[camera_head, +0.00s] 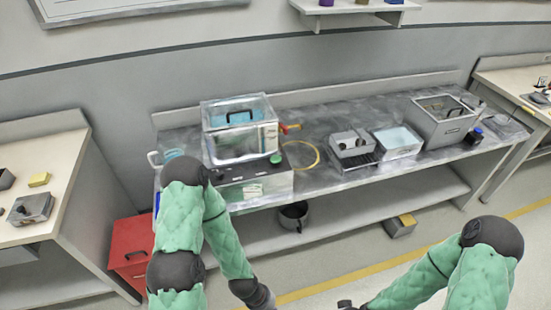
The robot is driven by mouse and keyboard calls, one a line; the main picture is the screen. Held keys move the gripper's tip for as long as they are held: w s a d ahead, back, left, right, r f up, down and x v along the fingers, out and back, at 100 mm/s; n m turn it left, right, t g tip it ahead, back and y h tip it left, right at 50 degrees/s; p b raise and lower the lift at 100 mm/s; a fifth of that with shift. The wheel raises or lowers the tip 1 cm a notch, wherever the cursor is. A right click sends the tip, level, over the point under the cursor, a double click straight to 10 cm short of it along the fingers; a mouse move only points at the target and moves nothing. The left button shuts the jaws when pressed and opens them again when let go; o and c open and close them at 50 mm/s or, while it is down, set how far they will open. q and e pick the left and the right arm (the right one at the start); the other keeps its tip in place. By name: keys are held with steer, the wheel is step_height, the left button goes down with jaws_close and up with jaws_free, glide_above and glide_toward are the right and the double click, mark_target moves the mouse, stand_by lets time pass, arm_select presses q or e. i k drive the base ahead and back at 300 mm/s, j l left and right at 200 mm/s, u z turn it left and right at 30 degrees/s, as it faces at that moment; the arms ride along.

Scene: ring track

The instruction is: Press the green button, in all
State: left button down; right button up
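A green button (276,158) sits on the top of a grey box (262,188) on the steel bench, at the box's right side. A clear tank (240,145) with blue inside stands behind and above the box. My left arm crosses in front of the box's left part and hides some of it. Neither visible arm part touches the button.
On the bench (345,100), a yellow hose (312,150), a small grey device (350,143), a tray of blue liquid (398,141) and a grey bin (443,122) stand to the right. A red cabinet (130,250) and side tables flank it. The floor ahead is mostly clear.

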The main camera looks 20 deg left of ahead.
mark_target(274, 160)
steer(key=i+l+u, duration=0.7)
steer(key=l+u, duration=0.15)
steer(key=l, duration=0.2)
steer(key=i+l+u, duration=0.25)
steer(key=l, duration=0.2)
steer(key=k+j, duration=0.05)
steer(key=k, duration=0.05)
